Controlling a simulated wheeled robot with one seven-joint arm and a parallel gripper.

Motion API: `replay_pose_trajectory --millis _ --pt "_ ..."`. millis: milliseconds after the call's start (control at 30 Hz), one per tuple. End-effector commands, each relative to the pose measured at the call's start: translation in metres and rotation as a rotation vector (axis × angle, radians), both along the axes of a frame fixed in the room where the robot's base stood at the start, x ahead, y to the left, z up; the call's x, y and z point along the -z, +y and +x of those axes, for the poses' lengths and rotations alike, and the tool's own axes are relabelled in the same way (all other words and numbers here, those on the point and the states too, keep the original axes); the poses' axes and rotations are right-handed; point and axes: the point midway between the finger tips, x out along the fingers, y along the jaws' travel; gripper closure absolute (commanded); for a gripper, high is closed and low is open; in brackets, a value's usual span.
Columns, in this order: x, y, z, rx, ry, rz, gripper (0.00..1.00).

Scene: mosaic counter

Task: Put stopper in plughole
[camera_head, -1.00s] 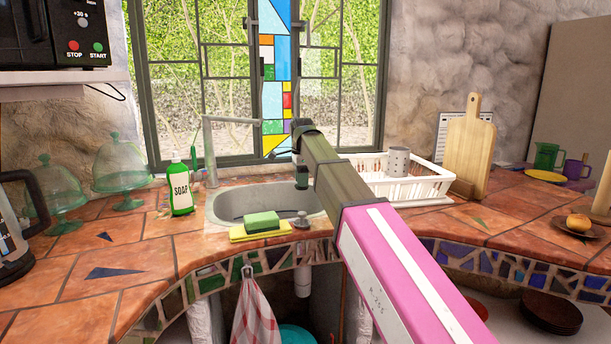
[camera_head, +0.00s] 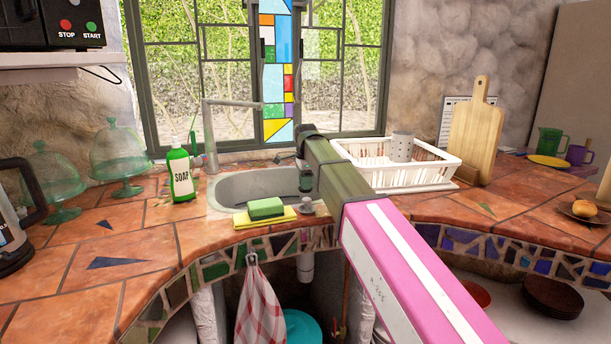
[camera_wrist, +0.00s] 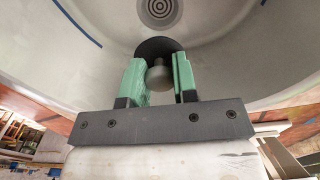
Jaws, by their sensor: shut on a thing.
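In the wrist view my gripper (camera_wrist: 159,66) has its two green fingers shut on the stopper (camera_wrist: 157,47), a dark round disc with a pale knob. The knob sits between the fingers and the disc lies just beyond the fingertips. The plughole (camera_wrist: 158,9), a ringed round drain, shows at the top edge of the wrist view, apart from the stopper. In the head view my gripper (camera_head: 305,182) hangs over the right part of the grey sink (camera_head: 240,190). The stopper and the plughole cannot be made out there.
A green sponge on a yellow cloth (camera_head: 265,210) lies at the sink's front edge, with a small grey metal knob (camera_head: 307,206) beside it. The tap (camera_head: 209,135) and soap bottle (camera_head: 181,175) stand at left. A white dish rack (camera_head: 410,170) stands close right of my arm.

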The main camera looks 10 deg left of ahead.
Motion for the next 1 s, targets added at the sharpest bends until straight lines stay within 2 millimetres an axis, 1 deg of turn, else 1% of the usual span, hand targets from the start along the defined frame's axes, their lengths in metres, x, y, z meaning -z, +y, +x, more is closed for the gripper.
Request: replay_pose_trajectory --millis 200,1000 --pt "0.024 0.0 -0.001 0.0 0.001 0.0 0.97" --pt "0.102 0.0 0.0 0.0 0.001 0.0 0.97"
